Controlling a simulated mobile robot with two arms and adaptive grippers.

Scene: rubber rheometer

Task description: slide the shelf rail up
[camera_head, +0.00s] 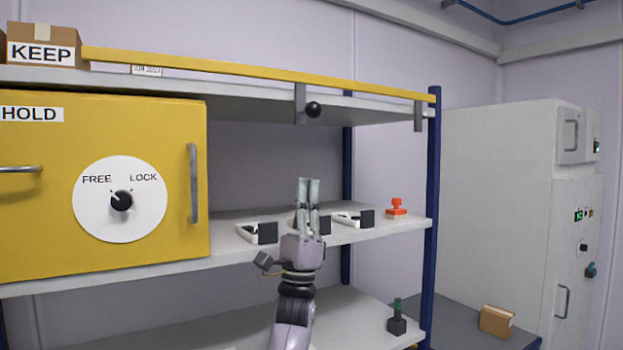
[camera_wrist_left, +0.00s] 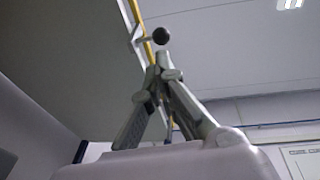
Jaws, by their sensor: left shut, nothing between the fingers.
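The yellow shelf rail (camera_head: 270,76) runs along the front edge of the top shelf in the head view. Grey brackets (camera_head: 300,103) hang down from it, and a black ball knob (camera_head: 313,109) sits beside one of them. My left gripper (camera_head: 308,181) points up below the knob, apart from it, and its fingers are shut and empty. In the left wrist view the fingertips (camera_wrist_left: 155,60) come together below the black knob (camera_wrist_left: 161,36), with the yellow rail (camera_wrist_left: 147,48) behind. My right gripper is not in view.
A yellow cabinet (camera_head: 150,130) with a FREE/LOCK dial (camera_head: 122,201) stands left on the middle shelf (camera_head: 220,247). Several white-and-black items and a red stamp-like item (camera_head: 397,208) are on that shelf. A blue post (camera_head: 432,200) bounds the right side. A KEEP box (camera_head: 43,45) is at top left.

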